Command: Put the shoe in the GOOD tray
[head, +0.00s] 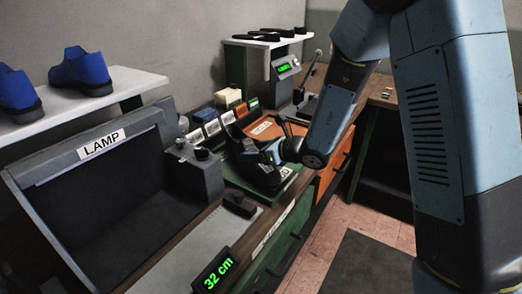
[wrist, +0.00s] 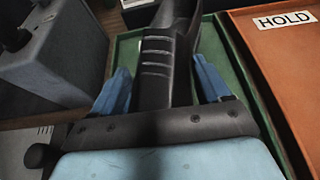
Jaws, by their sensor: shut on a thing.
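A dark shoe (wrist: 166,62) with pale stripes lies between the two blue fingers of my gripper (wrist: 165,88), which is shut on it. In the head view the dark shoe (head: 258,178) is under my gripper (head: 268,155), over the green tray (head: 289,182). In the wrist view the green tray (wrist: 125,48) shows on both sides of the shoe. No GOOD label is readable on it. Whether the shoe touches the tray floor I cannot tell, as the fingers and shoe hide it.
An orange tray labelled HOLD (wrist: 285,65) adjoins the green tray on its right. A grey machine (head: 196,170) stands left of the green tray. A LAMP box (head: 100,185), a 32 cm display (head: 214,271) and blue shoes (head: 80,70) on a shelf are farther left.

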